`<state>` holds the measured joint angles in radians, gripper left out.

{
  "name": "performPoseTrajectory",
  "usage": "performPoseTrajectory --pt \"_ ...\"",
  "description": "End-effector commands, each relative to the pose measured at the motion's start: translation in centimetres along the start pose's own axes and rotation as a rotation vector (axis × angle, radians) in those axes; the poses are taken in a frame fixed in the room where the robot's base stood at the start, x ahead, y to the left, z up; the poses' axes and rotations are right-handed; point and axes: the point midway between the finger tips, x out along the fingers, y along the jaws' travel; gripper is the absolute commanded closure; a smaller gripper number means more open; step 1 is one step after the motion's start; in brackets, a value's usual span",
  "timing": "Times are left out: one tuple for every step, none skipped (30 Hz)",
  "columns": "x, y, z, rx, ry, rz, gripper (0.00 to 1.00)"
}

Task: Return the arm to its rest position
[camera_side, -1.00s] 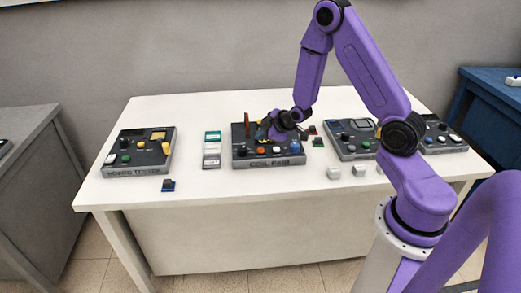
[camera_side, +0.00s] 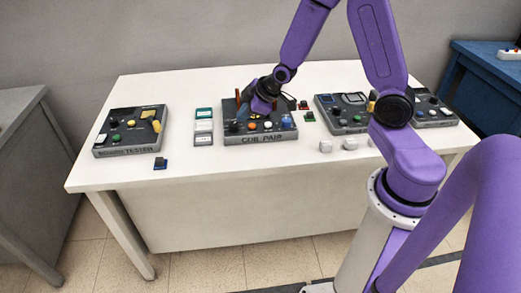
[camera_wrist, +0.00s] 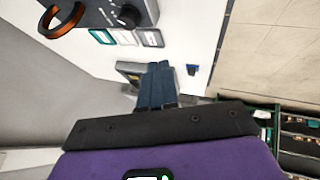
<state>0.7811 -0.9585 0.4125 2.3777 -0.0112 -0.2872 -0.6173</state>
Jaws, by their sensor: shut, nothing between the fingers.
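My gripper (camera_side: 247,112) is over the left part of the dark coil panel (camera_side: 262,137) in the side view, pointing down and to the left. In the wrist view its two blue-grey fingers (camera_wrist: 157,85) lie side by side, shut with nothing between them. Part of the panel (camera_wrist: 95,14) shows at the top of the wrist view, with an orange-brown ring (camera_wrist: 62,20) and a black knob (camera_wrist: 129,16). In the side view my gripper hides part of the panel's back left. My purple arm arches over the table from the right.
The board tester (camera_side: 120,145) stands at the left of the white table (camera_side: 200,170). Several cards (camera_side: 203,127) lie between it and the coil panel. A small blue chip (camera_side: 160,163) lies near the front edge. Another panel (camera_side: 345,124) and white cubes (camera_side: 326,146) are at the right.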

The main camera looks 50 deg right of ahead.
Motion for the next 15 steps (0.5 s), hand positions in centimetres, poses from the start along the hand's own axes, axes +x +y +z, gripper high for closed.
performPoseTrajectory --pt "-1.3 -2.0 -1.2 -0.015 -0.002 -0.046 1.00" --pt "-2.1 -3.1 -1.6 -0.020 -0.010 -0.074 1.00" --pt "-3.1 -4.7 -2.1 -0.028 -0.023 -0.112 1.00" --pt "-3.9 -5.9 -2.3 -0.034 -0.035 -0.139 1.00" --pt "-4.8 -7.0 -2.5 -0.040 -0.047 -0.166 1.00" --pt "-6.0 -8.5 -2.6 -0.050 -0.065 -0.199 1.00" --pt "-6.9 -9.6 -2.7 -0.057 -0.079 -0.223 1.00" --pt "-7.8 -10.6 -2.7 -0.066 -0.094 -0.246 1.00" --pt "-9.2 -11.9 -2.5 -0.078 -0.115 -0.275 1.00" --pt "-10.2 -12.9 -2.4 -0.089 -0.131 -0.295 1.00" --pt "-11.2 -13.9 -2.1 -0.099 -0.150 -0.315 1.00" --pt "-12.5 -15.0 -1.7 -0.113 -0.174 -0.339 1.00" --pt "-13.6 -15.8 -1.3 -0.123 -0.192 -0.355 1.00" --pt "-14.6 -16.6 -0.9 -0.135 -0.212 -0.371 1.00" --pt "-16.0 -17.5 -0.2 -0.152 -0.237 -0.389 1.00"
